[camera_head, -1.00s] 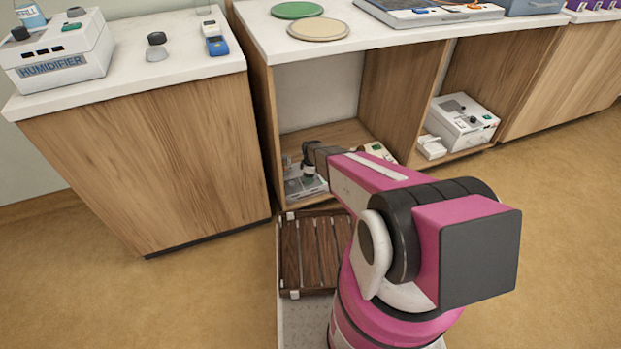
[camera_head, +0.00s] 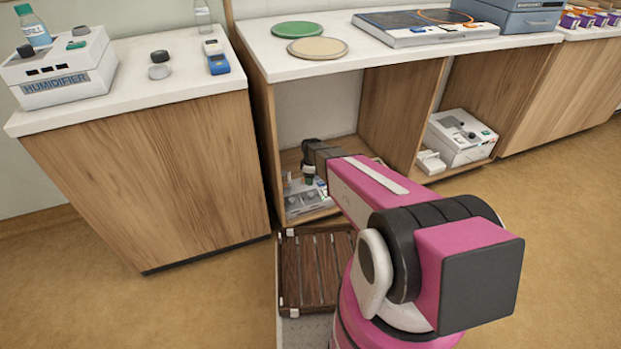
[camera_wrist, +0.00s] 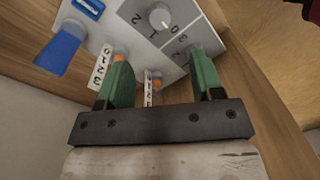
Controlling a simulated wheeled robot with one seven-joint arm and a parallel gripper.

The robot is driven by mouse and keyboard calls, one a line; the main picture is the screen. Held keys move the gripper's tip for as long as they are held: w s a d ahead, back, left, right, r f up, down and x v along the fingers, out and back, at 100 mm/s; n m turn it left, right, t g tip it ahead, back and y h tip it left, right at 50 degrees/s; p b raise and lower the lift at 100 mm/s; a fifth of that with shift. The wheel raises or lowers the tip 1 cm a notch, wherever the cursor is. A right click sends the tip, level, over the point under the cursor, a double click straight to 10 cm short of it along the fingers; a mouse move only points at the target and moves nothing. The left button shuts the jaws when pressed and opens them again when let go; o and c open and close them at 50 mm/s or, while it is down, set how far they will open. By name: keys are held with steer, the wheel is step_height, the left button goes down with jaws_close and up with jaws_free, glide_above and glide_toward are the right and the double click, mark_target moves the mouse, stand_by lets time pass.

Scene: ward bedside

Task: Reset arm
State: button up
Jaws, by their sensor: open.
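My pink arm reaches forward to the open lower compartment of the cabinet. At its end my gripper (camera_head: 308,179) points down over a grey-white device (camera_head: 308,200) on the compartment floor. In the wrist view my gripper (camera_wrist: 160,80) has two green fingers spread apart with nothing held between them. Below the fingers is the device's panel (camera_wrist: 135,22), with a white knob, printed numbers, orange parts and a blue lever. Whether a fingertip touches the panel I cannot tell.
The compartment's wooden side walls (camera_head: 395,110) and the countertop (camera_head: 330,65) enclose the arm's end. A brown slatted rack (camera_head: 312,270) is in front of the cabinet. A white device (camera_head: 462,138) sits in the right compartment. A humidifier (camera_head: 62,72) stands on the left counter.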

steer(key=s+d+r+m, duration=0.5)
steer(key=s+r+m, duration=0.2)
steer(key=s+r, duration=0.4)
steer(key=s+d+r+m, duration=0.4)
steer(key=s+r+m, duration=0.3)
steer(key=s+r, duration=0.4)
step_height(320, 180, up, 3)
steer(key=shift+d+r+m+t, duration=0.2)
steer(key=shift+d+m+t, duration=0.1)
steer(key=shift+d, duration=0.05)
stand_by(0.4)
